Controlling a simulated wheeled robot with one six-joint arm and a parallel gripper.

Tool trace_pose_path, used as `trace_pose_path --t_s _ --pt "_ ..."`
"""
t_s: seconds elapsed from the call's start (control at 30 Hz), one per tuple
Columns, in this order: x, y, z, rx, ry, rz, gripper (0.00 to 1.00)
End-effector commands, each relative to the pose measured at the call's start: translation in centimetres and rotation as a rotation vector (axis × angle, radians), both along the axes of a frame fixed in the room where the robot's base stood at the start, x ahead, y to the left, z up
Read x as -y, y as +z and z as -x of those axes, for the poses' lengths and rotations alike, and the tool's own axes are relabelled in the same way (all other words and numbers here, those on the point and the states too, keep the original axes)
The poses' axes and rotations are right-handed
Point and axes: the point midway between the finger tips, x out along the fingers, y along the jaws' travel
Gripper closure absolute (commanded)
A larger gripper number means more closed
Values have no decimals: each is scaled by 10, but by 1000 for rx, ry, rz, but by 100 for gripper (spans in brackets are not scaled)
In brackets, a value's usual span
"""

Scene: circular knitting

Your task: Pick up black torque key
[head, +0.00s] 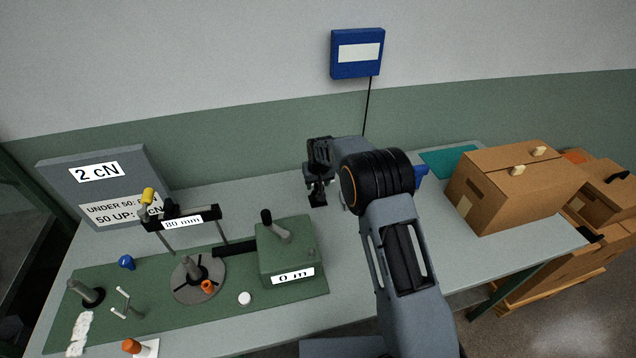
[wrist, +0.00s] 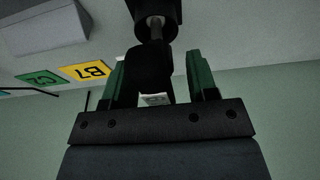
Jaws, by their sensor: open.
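In the head view my gripper (head: 318,188) is above the back middle of the table, pointing down, with its dark parts hard to separate. In the wrist view my gripper (wrist: 157,78) is open, with one green finger on each side. A black object (wrist: 152,72) with a short grey shaft and a white label lies between the fingers. It looks like the black torque key, but I cannot tell for sure. I cannot tell whether the fingers touch it. Its lower part is hidden behind the gripper's front bar.
A green mat (head: 140,331) at left carries a green box (head: 290,257) with a black-knobbed lever, posts and a disc. A grey sign panel (head: 100,185) stands behind. A cardboard box (head: 515,190) is at right. Yellow (wrist: 85,71) and green (wrist: 38,78) tags show in the wrist view.

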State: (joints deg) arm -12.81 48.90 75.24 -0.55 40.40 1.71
Motion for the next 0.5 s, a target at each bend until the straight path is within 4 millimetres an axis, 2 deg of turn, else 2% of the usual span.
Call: trace_pose_path --t_s 0.17,0.5 --pt "0 0 0 1 0 0 48" --pt "0 0 0 1 0 0 80"
